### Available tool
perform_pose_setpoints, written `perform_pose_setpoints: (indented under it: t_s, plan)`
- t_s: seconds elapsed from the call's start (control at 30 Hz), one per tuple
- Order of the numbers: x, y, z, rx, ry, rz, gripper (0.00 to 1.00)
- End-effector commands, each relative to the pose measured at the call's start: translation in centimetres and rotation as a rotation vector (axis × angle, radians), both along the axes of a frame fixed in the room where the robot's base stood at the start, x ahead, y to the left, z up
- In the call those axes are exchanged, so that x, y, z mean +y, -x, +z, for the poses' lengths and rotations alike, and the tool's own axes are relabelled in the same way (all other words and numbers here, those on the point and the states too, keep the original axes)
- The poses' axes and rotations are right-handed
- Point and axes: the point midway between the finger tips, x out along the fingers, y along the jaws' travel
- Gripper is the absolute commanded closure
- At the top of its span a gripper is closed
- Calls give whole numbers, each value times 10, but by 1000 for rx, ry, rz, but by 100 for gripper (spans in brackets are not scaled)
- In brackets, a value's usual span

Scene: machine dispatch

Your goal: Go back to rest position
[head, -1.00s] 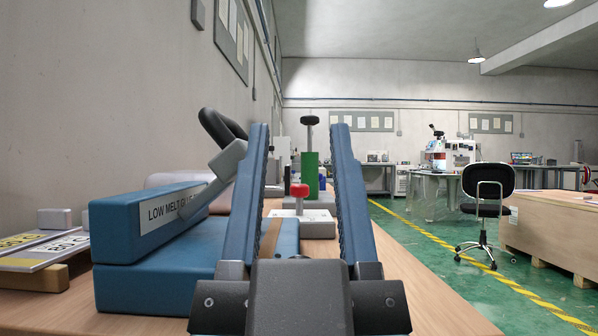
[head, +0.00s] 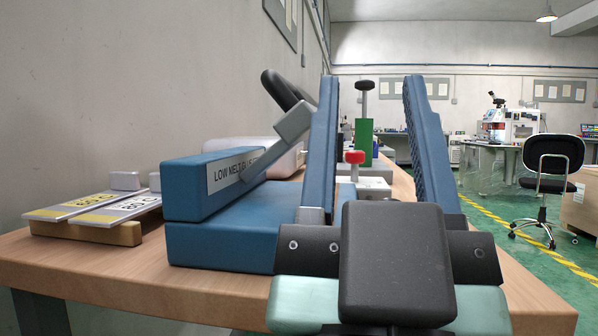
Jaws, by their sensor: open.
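My gripper (head: 372,92) is in the middle of the head view, its two long blue fingers pointing up and spread wide apart. It is open, and nothing is held between the fingers. Its dark body shows at the bottom of the picture, over the table's near edge. Behind it and to the left stands a blue press-like machine (head: 225,245) with a label beginning "LOW MELT" and a black-handled lever. The left finger hides part of that machine.
The wooden table (head: 130,275) carries plates with numbers (head: 95,210) at left, a red-knobbed device (head: 354,158) and a green block (head: 364,138) farther back. A black chair (head: 548,165) stands on the open green floor at right.

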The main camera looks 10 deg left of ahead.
Motion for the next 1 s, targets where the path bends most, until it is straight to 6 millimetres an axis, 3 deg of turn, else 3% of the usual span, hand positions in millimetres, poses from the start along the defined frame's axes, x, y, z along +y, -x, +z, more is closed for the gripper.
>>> perform_pose_setpoints:
  t_s: [0.67, 0.87, 1.0]
  plan:
    - [0, 0, 8, 0, 0, 0, 50]
    - [0, 0, 46, 0, 0, 0, 50]
    - [0, 0, 89, 0, 0, 0, 50]
